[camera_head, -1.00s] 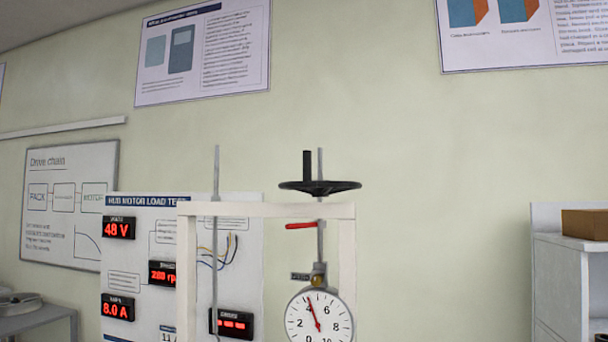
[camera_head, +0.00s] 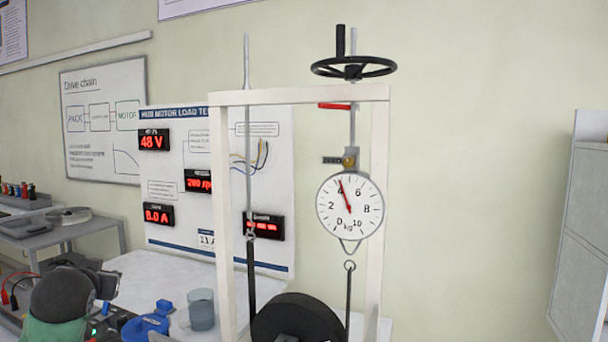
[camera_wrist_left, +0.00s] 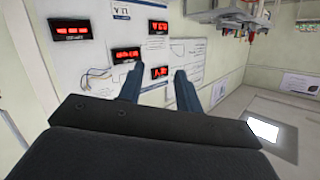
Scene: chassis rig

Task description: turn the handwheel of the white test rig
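The white test rig (camera_head: 290,96) stands near the middle of the head view. Its black handwheel (camera_head: 353,72) lies flat on a threaded rod above the crossbar. An upright handle (camera_head: 340,41) rises from the wheel, left of the rod. A round dial (camera_head: 350,205) hangs below, its needle near 4. A dark wheel (camera_head: 300,318) shows at the bottom, partly cut off. My left gripper (camera_wrist_left: 158,77) is open and empty in the left wrist view, facing the display panel, which appears upside down. The handwheel is not visible there.
A panel with red displays (camera_head: 270,190) stands behind the rig's left side. A clear mug (camera_head: 201,309) and a blue part (camera_head: 145,325) are on the bench at lower left. A grey cabinet (camera_head: 582,235) stands at right. The space around the handwheel looks clear.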

